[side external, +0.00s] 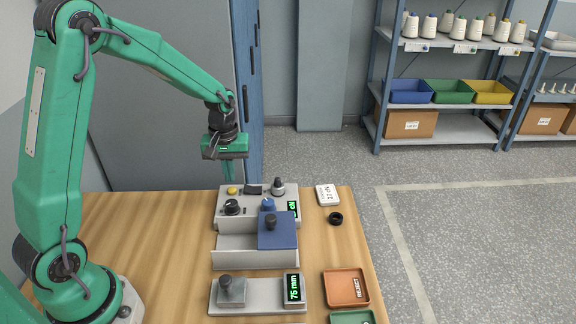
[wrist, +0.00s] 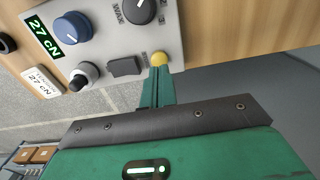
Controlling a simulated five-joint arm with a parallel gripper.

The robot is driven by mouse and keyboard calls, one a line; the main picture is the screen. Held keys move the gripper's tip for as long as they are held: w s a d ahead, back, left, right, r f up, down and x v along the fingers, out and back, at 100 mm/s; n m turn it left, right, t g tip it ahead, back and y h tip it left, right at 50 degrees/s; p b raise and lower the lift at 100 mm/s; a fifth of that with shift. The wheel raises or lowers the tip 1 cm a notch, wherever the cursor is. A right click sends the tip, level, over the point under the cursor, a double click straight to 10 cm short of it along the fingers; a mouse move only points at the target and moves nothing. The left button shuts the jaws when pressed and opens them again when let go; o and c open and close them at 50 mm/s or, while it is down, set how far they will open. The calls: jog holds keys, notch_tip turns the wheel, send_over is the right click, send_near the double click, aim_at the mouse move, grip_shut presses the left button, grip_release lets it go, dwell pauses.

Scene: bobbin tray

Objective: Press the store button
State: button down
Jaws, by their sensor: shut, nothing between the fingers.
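The grey control box (side external: 256,208) stands at the back of the wooden table. A small yellow button (side external: 232,189) sits on its top at the back left; no label on it is readable, so I cannot confirm it as the store button. The button also shows in the wrist view (wrist: 159,58). My green gripper (side external: 229,177) points down just above the button, fingers closed and empty. In the wrist view its fingertips (wrist: 157,72) appear at the button's edge; I cannot tell whether they touch. The box's display (wrist: 43,38) reads 27 cN.
Beside the button are a dark rocker (wrist: 124,66), a black-and-white knob (wrist: 84,75), a blue knob (wrist: 72,27) and a black dial (wrist: 139,10). A white card (side external: 327,195) and black ring (side external: 336,218) lie right.

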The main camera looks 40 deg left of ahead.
aim_at(231, 189)
jog(key=shift+f, duration=1.3)
jog(key=shift+f, duration=0.15)
jog(key=shift+s+f, duration=0.1)
jog(key=shift+f, duration=0.85)
jog(key=shift+r, duration=0.1)
notch_tip(231, 189, up, 15)
jog(key=shift+w, duration=0.3)
